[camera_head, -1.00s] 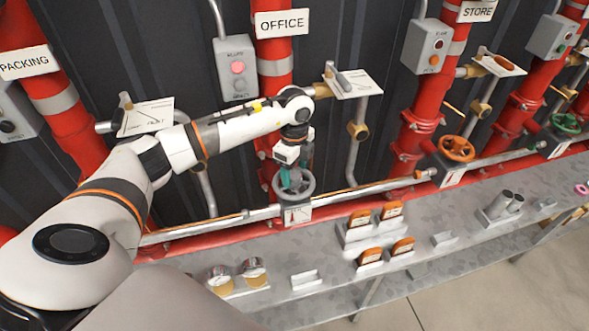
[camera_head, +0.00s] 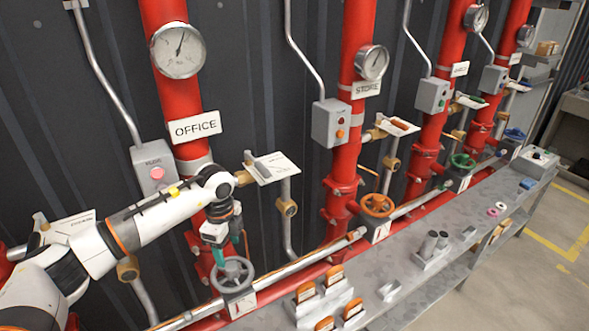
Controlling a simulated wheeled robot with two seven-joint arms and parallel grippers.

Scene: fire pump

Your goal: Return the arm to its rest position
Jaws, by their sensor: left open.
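My left arm comes in from the left edge. Its gripper (camera_head: 226,262) points down just above the grey handwheel (camera_head: 234,275) in front of the red OFFICE pipe (camera_head: 187,110). The teal fingers are open and look empty. I cannot tell whether the fingertips touch the wheel's rim. My right gripper is not in view.
An orange handwheel (camera_head: 377,205) and a green handwheel (camera_head: 463,162) stand further right. Control boxes (camera_head: 337,122) and gauges (camera_head: 178,50) line the wall. The floor at right is clear.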

